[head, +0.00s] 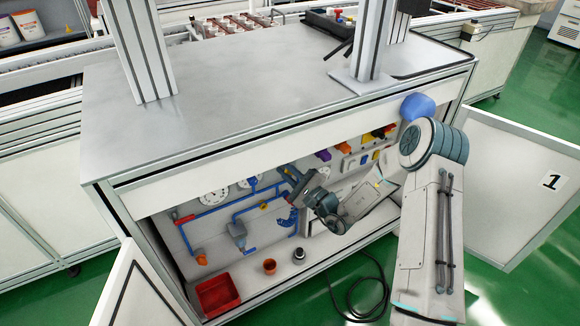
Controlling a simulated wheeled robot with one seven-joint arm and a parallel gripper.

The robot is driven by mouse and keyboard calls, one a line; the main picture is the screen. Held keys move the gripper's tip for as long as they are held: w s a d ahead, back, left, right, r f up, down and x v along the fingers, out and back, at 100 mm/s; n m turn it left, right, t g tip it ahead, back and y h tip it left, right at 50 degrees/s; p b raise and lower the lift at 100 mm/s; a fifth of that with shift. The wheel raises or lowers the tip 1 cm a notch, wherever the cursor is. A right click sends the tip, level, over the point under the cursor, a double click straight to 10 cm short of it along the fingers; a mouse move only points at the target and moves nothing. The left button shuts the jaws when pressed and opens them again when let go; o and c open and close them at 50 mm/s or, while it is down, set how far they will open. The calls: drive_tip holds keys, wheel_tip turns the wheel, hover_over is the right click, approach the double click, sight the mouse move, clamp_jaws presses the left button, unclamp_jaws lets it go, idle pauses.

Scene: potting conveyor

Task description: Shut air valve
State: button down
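The open cabinet under the bench holds a panel with blue pipes (212,211) and gauges. A red lever-like part (185,219) sits at the left end of the upper pipe, apart from my gripper. A small orange-yellow fitting (263,205) sits on the pipe further right. Which of these is the air valve I cannot tell. My gripper (288,186) is inside the cabinet, in front of the right end of the pipes, close to a blue curved part (289,217). Its fingers are small and partly hidden, so their opening and any contact are unclear.
A red bin (217,296), an orange-brown pot (270,266) and a small dark-topped item (299,255) stand on the cabinet floor. Open doors flank the cabinet at left (135,290) and right (515,180). A black cable (368,290) lies in front.

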drive_tip(key=shift+s+a+f+n+g+h+b, duration=0.2)
drive_tip(key=shift+f+n+g+b, duration=0.35)
drive_tip(key=shift+n, duration=0.9)
drive_tip(key=shift+s+a+f+n+g+h+b, duration=0.1)
drive_tip(key=shift+f+n+g+h+b, duration=0.3)
drive_tip(key=shift+n, duration=1)
drive_tip(key=shift+s+a+f+n+g+h+b, duration=0.15)
drive_tip(key=shift+f+n+g+b, duration=0.5)
drive_tip(key=shift+n, duration=0.8)
drive_tip(key=shift+w, duration=0.1)
drive_tip(key=c, duration=1.4)
unclamp_jaws()
drive_tip(key=shift+c, duration=0.2)
drive_tip(key=p+v, duration=0.2)
drive_tip(key=v, duration=1.1)
drive_tip(key=shift+s+d+f, duration=0.15)
drive_tip(key=shift+s+d, duration=0.15)
drive_tip(key=shift+s, duration=0.05)
